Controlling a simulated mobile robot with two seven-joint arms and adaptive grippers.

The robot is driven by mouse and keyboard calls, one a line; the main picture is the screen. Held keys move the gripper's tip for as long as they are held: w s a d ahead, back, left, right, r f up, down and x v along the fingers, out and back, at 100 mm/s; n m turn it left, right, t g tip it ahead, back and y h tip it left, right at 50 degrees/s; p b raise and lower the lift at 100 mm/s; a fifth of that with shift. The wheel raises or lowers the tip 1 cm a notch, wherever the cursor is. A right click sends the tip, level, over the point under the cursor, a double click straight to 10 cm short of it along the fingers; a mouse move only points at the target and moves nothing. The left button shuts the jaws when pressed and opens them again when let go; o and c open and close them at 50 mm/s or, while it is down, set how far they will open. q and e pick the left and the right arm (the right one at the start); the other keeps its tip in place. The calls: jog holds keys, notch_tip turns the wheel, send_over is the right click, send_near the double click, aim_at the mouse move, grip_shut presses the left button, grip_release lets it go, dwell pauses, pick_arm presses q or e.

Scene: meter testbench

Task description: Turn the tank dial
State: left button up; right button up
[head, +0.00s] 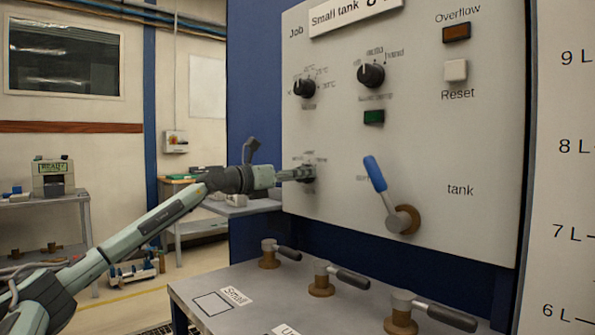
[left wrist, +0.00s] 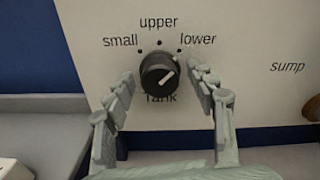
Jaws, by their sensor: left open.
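The tank dial (left wrist: 160,72) is a round black knob with a white pointer line, on the pale panel above the word "Tank". Labels "small", "upper" and "lower" arc over it. The pointer line slants up and right, roughly toward the "lower" side. My left gripper (left wrist: 167,90) is open, with one finger on each side of the dial. Gaps seem to show between fingers and knob; I cannot tell if either touches. In the head view my left gripper (head: 297,174) reaches the panel's lower left and hides most of the dial. My right gripper is not in view.
The panel (head: 450,140) also carries two upper knobs (head: 371,75), a blue-handled lever (head: 375,174) and a reset button (head: 456,70). Below, a bench (head: 255,310) holds several valve handles (head: 323,278). Open floor lies behind my left arm.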

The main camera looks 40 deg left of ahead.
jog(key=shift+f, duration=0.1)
pick_arm(q)
jog(key=c, duration=1.2)
jog(key=shift+o, duration=0.2)
jog(key=shift+n, duration=0.3)
jog(key=shift+n+p, duration=1.9)
jog(key=shift+n, duration=2.3)
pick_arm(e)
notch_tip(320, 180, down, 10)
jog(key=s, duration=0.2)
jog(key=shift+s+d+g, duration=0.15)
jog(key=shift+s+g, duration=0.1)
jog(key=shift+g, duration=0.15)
